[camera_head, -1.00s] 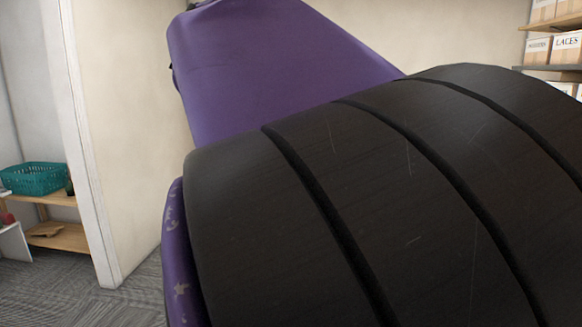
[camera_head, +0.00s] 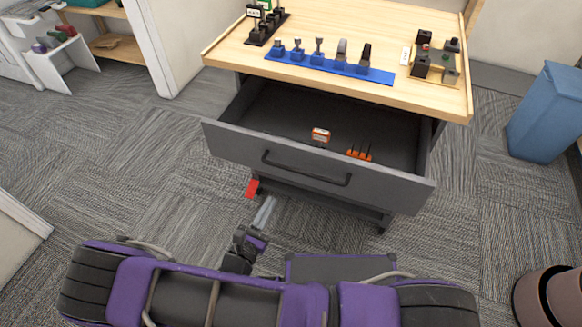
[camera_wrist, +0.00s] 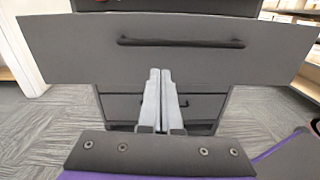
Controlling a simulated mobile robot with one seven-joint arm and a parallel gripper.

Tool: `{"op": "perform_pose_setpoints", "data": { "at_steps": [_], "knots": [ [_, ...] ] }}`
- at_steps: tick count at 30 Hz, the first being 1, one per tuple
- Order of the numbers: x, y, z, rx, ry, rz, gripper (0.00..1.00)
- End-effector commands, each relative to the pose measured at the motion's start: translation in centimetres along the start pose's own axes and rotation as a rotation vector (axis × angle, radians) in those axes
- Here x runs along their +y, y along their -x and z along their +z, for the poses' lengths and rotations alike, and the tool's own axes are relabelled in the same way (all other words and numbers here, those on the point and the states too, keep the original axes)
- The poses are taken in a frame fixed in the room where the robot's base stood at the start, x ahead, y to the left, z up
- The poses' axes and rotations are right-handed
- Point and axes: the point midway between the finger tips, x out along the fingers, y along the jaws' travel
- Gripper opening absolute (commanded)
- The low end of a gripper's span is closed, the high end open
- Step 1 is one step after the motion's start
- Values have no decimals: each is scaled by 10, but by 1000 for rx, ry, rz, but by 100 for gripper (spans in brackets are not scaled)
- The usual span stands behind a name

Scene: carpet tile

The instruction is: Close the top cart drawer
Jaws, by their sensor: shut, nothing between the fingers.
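The top cart drawer (camera_head: 320,165) is dark grey and pulled well out from under the wooden cart top (camera_head: 330,35) in the head view. Its front has a black bar handle (camera_head: 306,168). Inside lie a small orange-and-white box (camera_head: 320,135) and an orange item with dark parts (camera_head: 359,153). My gripper (camera_head: 266,208) is just in front of and below the drawer front, left of the handle's middle. In the wrist view, my gripper (camera_wrist: 160,74) has its fingers together and empty, pointing at the drawer front (camera_wrist: 75,55) below the handle (camera_wrist: 180,42). I cannot tell whether they touch it.
Small tools stand on a blue strip (camera_head: 330,67) and other holders on the cart top. A lower drawer (camera_wrist: 200,102) is shut. A blue bin (camera_head: 547,112) stands right, and a brown round container (camera_head: 548,298) at bottom right. Carpet is clear left of the cart.

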Motion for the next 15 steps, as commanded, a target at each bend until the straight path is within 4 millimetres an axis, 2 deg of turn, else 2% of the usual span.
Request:
{"op": "perform_pose_setpoints", "data": {
  "at_steps": [1,3,7,11,15],
  "knots": [
    [-13,3,-7,3,34,12,0],
    [-23,5,-13,6,56,24,0],
    [-28,1,-16,8,68,30,0],
    [-28,-18,-16,7,67,27,0],
    [-27,-47,-16,6,67,26,0]
  ]
}}
